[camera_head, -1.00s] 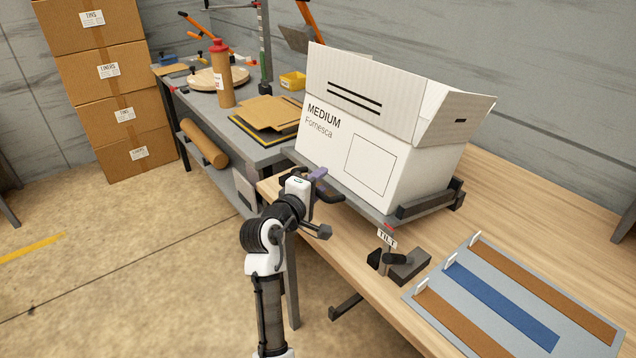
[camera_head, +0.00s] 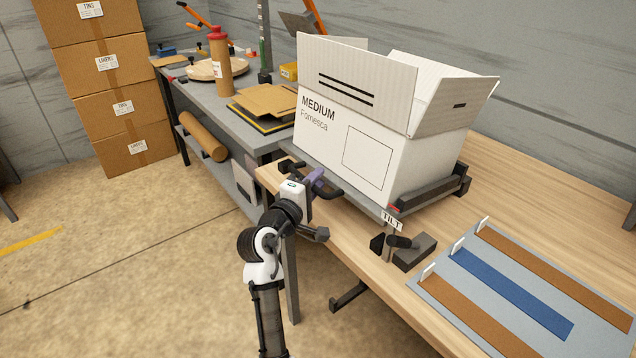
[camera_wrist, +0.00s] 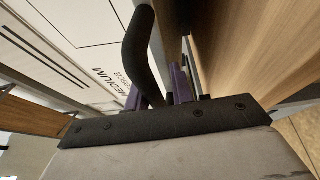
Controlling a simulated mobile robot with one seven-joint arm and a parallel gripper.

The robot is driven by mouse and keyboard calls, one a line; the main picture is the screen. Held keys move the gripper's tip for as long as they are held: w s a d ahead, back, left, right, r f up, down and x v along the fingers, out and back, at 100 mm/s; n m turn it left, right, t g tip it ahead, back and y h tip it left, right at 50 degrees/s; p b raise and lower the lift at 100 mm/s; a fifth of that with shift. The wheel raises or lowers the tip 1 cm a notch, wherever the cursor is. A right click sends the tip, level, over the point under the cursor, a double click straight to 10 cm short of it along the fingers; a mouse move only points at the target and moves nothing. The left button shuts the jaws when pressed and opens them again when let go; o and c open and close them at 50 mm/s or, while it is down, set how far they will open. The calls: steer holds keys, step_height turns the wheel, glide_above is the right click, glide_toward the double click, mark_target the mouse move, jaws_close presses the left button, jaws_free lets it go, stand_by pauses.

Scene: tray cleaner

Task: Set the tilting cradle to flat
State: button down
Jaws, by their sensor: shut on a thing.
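The tilting cradle (camera_head: 350,193) is a grey plate on the wooden bench with a dark rail (camera_head: 432,192) at its right end. It carries an open white box (camera_head: 345,150) marked MEDIUM. I cannot tell exactly how far the plate leans. My gripper (camera_head: 314,179) is at the cradle's near left side, its purple fingers shut on a dark handle (camera_head: 328,191). In the wrist view the curved black handle (camera_wrist: 143,50) runs down between the purple fingers (camera_wrist: 160,90). A TILT sign (camera_head: 391,220) stands at the near right corner, by a black knob or lever (camera_head: 398,241) on a grey block.
A grey mat (camera_head: 440,287) with brown and blue strips lies at the bench's right. Stacked cartons (camera_head: 120,108) stand far left. The floor in front is clear.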

mark_target(314, 214)
steer(key=shift+n+t+h, duration=0.3)
steer(key=shift+n+t, duration=0.1)
steer(key=shift+t, duration=0.5)
steer(key=f+b, duration=0.6)
steer(key=shift+s+a, duration=0.2)
steer(key=shift+r, duration=0.1)
steer(key=c, duration=1.4)
jaws_free()
